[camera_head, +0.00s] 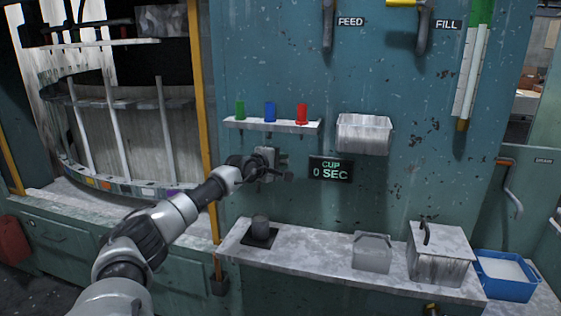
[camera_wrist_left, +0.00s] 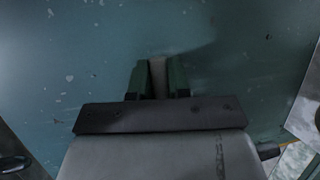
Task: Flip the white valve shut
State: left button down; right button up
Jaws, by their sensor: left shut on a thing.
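My left gripper (camera_head: 280,165) reaches to the teal wall panel, below the small shelf and left of the CUP display. In the head view, the gripper and wrist cover that spot on the wall. My right gripper is not in view.
The shelf (camera_head: 250,124) above carries green, blue and red cups. The CUP display (camera_head: 331,169) reads 0 SEC. A wall bin (camera_head: 364,134) is to the right. Below, a ledge (camera_head: 315,252) holds a dark cylinder (camera_head: 260,227) and two grey boxes. FEED (camera_head: 328,28) and FILL (camera_head: 423,30) handles hang above.

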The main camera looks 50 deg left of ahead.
pick_arm(q)
jog(key=c, duration=1.1)
grip_release()
jog(key=shift+s, duration=0.35)
jog(key=b+v, duration=0.8)
jog(key=v, duration=0.2)
